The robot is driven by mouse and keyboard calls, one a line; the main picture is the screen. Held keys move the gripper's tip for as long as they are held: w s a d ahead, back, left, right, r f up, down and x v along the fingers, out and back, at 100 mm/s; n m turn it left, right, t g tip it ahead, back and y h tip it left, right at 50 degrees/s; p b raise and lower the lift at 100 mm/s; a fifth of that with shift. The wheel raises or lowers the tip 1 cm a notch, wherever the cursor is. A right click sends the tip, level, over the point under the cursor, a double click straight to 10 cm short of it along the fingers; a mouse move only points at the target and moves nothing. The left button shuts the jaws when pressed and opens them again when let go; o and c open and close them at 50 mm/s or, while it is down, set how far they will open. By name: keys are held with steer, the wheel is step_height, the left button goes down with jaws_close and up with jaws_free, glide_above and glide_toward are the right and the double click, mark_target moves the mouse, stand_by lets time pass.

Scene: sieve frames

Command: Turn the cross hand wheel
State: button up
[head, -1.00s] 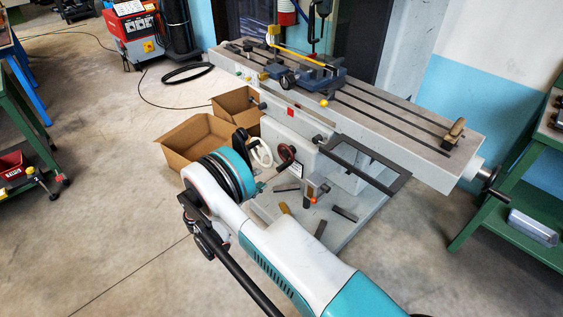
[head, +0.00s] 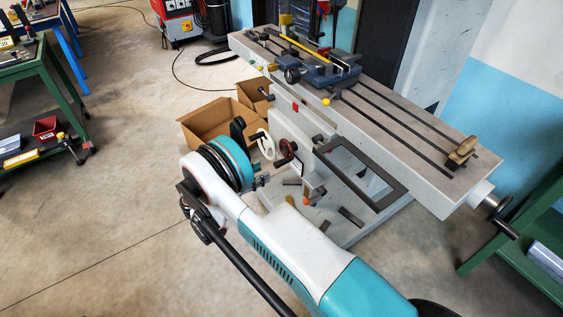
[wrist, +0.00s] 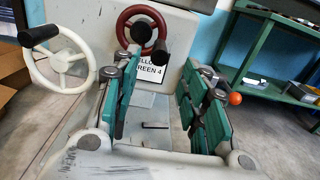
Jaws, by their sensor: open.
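Two hand wheels sit side by side on the grey milling machine's front; I cannot tell by name which is the cross one. A dark red wheel (wrist: 143,25) with a black handle is at top middle in the wrist view, and shows in the head view (head: 288,148). A white spoked wheel (wrist: 60,55) with a black handle is to its left, also in the head view (head: 266,143). My gripper (wrist: 160,108) is open and empty, its green-padded fingers below the red wheel in the picture.
An orange-knobbed lever (wrist: 234,98) stands close by the right finger. A label (wrist: 150,73) is below the red wheel. Cardboard boxes (head: 205,122) stand left of the machine. Loose bars lie on its base (head: 330,232). A green bench (wrist: 255,62) is at right.

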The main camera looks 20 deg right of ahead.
mark_target(275, 165)
steer(key=x, duration=1)
steer(key=shift+f, duration=0.1)
jaws_close()
